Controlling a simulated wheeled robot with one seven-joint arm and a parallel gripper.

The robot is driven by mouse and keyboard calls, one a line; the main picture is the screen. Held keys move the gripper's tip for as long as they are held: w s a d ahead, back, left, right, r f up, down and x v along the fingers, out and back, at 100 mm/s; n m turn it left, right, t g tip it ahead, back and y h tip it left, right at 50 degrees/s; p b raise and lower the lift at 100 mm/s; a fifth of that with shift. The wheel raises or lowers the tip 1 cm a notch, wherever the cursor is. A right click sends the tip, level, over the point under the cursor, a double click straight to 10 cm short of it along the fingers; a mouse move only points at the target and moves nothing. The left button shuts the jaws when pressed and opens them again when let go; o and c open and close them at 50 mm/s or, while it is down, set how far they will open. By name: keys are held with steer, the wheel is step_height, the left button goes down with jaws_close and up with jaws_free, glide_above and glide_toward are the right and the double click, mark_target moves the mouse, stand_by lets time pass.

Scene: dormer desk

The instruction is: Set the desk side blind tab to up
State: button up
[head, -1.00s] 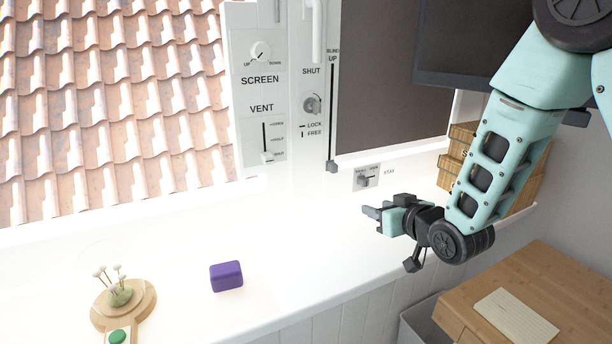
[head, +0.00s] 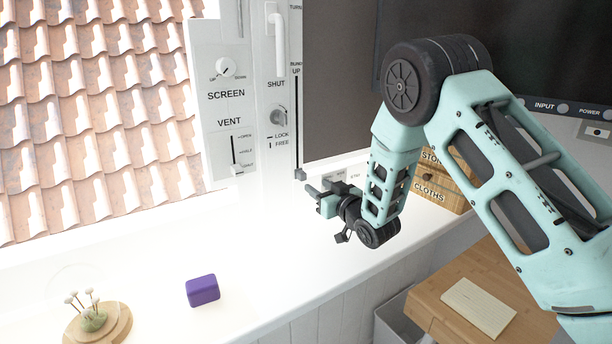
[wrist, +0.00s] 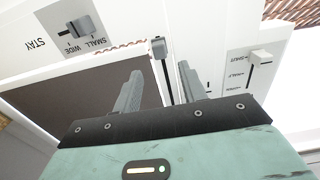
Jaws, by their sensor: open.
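The blind tab (head: 300,174) is a small dark grey block at the bottom end of a tall black slot (head: 297,115), marked UP at its top, on the window's white frame. In the wrist view, which is turned over, the tab (wrist: 159,48) shows beyond and between my two fingertips. My gripper (head: 314,188) is open and empty, just below and right of the tab in the head view. I cannot tell whether the fingers reach around it. The dark blind (wrist: 85,100) is down over the window beside the slot.
Left of the slot are the SHUT lock knob (head: 278,116), the VENT slider (head: 236,168) and the SCREEN dial (head: 226,68). A small switch panel (wrist: 78,28) is close to my gripper. A purple block (head: 202,290) and a pin cushion (head: 92,319) stand on the sill.

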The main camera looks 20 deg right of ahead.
mark_target(304, 176)
steer(key=p+x, duration=0.1)
steer(key=x, duration=0.6)
jaws_close()
steer(key=shift+r, duration=0.1)
